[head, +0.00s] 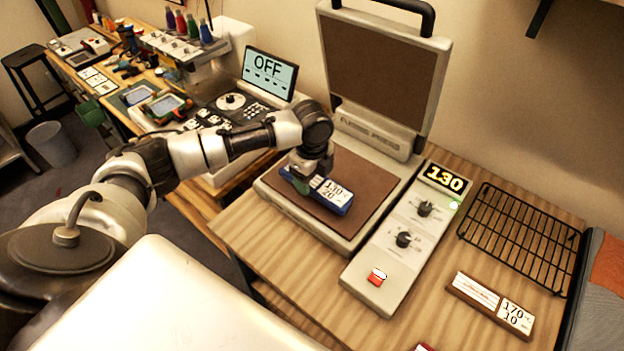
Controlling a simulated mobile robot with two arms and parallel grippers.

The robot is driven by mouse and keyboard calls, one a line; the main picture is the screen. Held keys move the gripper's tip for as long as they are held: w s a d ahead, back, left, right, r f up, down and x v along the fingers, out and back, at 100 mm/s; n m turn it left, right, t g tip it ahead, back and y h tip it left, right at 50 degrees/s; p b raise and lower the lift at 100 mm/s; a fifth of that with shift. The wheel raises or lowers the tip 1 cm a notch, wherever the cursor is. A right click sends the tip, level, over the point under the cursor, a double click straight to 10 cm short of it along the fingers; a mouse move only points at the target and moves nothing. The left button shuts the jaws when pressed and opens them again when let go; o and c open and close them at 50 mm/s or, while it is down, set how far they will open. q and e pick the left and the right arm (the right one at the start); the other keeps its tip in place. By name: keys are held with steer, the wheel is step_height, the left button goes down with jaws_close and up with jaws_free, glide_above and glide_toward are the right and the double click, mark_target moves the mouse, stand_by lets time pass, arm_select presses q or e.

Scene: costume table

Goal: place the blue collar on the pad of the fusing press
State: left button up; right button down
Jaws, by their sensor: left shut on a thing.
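The fusing press stands open on the wooden table, its lid (380,75) raised at the back. Its brown pad (362,175) lies flat and faces up. The blue collar (343,208) carries a white tag reading 130 and 20. It is over the front part of the pad; I cannot tell whether it touches it. My right gripper is not in view.
The press's control panel (385,265) shows 130, with two knobs and a red switch. A black wire rack (520,235) and a brown board (474,292) tagged 170 and 10 lie to the right. A machine with an OFF screen (270,72) stands to the left.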

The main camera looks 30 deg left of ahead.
arm_select(q)
steer(key=shift+f, duration=1)
steer(key=shift+f, duration=0.1)
steer(key=o, duration=0.9)
step_height(320, 180, up, 12)
steer(key=shift+r+b, duration=0.15)
steer(key=shift+b, duration=0.45)
